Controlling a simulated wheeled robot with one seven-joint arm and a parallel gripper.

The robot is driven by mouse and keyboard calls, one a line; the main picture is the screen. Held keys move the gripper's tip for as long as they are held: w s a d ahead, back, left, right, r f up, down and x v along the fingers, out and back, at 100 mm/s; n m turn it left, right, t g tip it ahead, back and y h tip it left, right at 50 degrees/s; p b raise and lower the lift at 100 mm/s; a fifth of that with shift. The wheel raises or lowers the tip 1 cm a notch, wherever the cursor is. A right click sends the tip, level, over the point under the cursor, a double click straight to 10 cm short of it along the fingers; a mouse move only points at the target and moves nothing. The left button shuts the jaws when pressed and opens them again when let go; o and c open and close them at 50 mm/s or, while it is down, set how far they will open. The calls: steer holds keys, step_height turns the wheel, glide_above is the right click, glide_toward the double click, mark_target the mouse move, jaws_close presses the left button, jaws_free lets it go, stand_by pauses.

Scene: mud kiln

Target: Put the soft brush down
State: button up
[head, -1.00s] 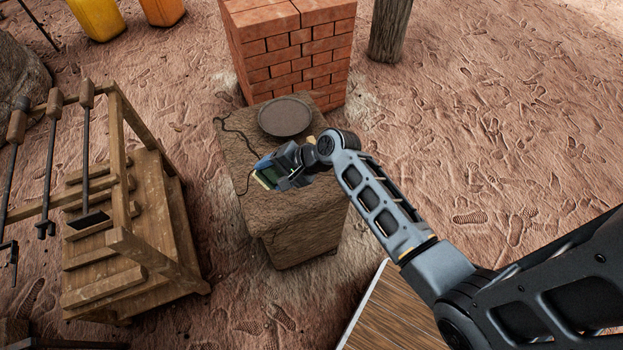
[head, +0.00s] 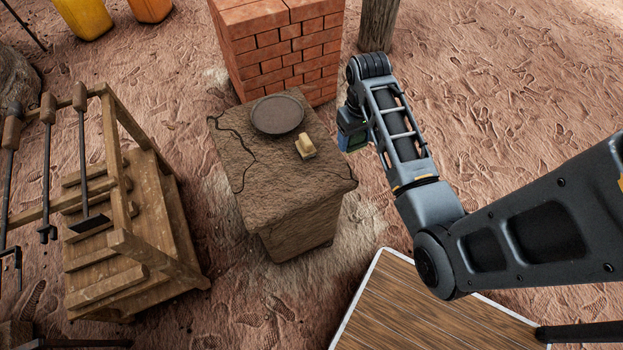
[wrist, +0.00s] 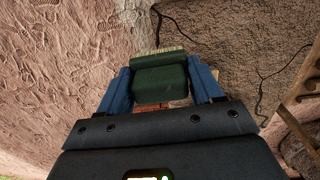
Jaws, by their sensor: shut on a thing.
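The soft brush (wrist: 160,80) has a dark green body and a strip of pale bristles, seen in the wrist view. My gripper (wrist: 159,72) is shut on it, with one blue finger on each side. In the head view my gripper (head: 352,136) is beside the right edge of the mud block (head: 265,190), and part of the green brush shows there. The brush appears held off any surface; its exact height I cannot tell.
A dark round plate (head: 277,115) and a small pale wooden object (head: 305,146) lie on the cracked block top. The block's front top is clear. A brick stack (head: 275,50) stands behind, a wooden tool rack (head: 140,230) left, and a plank-topped surface (head: 420,310) at front right.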

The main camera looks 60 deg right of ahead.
steer(key=w+a+f, duration=0.2)
steer(key=a, duration=0.1)
steer(key=w+a+f, duration=0.2)
steer(key=w, duration=0.1)
steer(key=w+a+f, duration=0.3)
steer(key=shift+a+p, duration=0.3)
steer(key=shift+a, duration=0.05)
steer(key=shift+s+f+p, duration=0.1)
steer(key=shift+f+p, duration=0.2)
steer(key=shift+f, duration=1.5)
steer(key=o, duration=0.9)
steer(key=shift+f, duration=0.1)
steer(key=shift+o, duration=0.2)
steer(key=shift+f+b, duration=0.15)
steer(key=shift+b, duration=0.15)
